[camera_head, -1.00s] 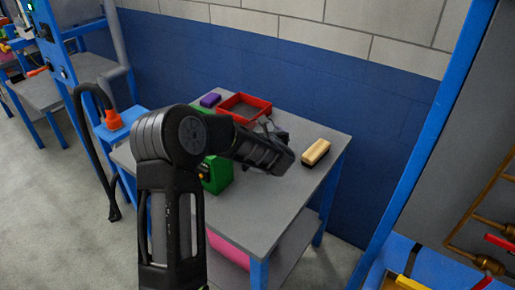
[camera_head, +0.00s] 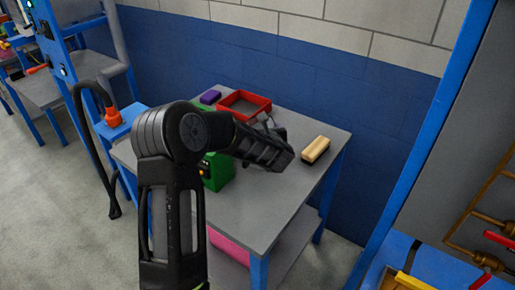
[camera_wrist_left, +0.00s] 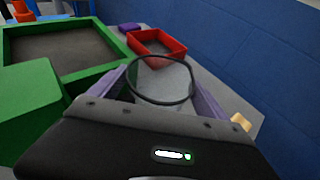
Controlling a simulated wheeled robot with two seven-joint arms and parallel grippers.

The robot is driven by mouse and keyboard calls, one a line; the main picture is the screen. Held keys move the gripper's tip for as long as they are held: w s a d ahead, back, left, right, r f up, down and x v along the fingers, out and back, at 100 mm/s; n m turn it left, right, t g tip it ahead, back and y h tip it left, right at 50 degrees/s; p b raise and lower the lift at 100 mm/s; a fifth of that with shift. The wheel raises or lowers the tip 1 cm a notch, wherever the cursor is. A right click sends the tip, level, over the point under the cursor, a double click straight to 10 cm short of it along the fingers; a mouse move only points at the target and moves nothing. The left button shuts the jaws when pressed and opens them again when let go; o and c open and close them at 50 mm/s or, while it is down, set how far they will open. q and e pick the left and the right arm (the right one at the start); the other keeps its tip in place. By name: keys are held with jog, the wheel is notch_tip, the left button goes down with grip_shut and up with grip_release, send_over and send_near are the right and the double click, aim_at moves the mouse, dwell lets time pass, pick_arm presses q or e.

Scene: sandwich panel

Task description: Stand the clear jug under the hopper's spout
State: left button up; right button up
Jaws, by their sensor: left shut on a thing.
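The clear jug (camera_wrist_left: 165,82) is between the purple fingers of my left gripper (camera_wrist_left: 163,90) in the left wrist view. Its round dark rim faces the camera, and its lower part is hidden by the gripper body. In the head view my left gripper (camera_head: 268,130) is over the grey table (camera_head: 262,212), and my arm hides most of the jug. A green open-topped unit (camera_head: 217,172), which looks like the hopper, is partly behind my arm. It also shows in the left wrist view (camera_wrist_left: 38,95), left of the jug. I cannot make out its spout. My right gripper is out of view.
A red tray (camera_head: 230,114) and a purple block (camera_head: 210,97) are at the table's back. A wooden-topped brush or block (camera_head: 315,150) lies near its right edge. The table's front right is clear. A blue wall (camera_head: 340,95) stands behind.

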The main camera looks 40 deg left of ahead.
pick_arm(q)
jog(key=c, duration=1.2)
jog(key=shift+o, duration=0.2)
jog(key=shift+r, duration=0.1)
notch_tip(320, 180, up, 10)
jog(key=b, duration=0.1)
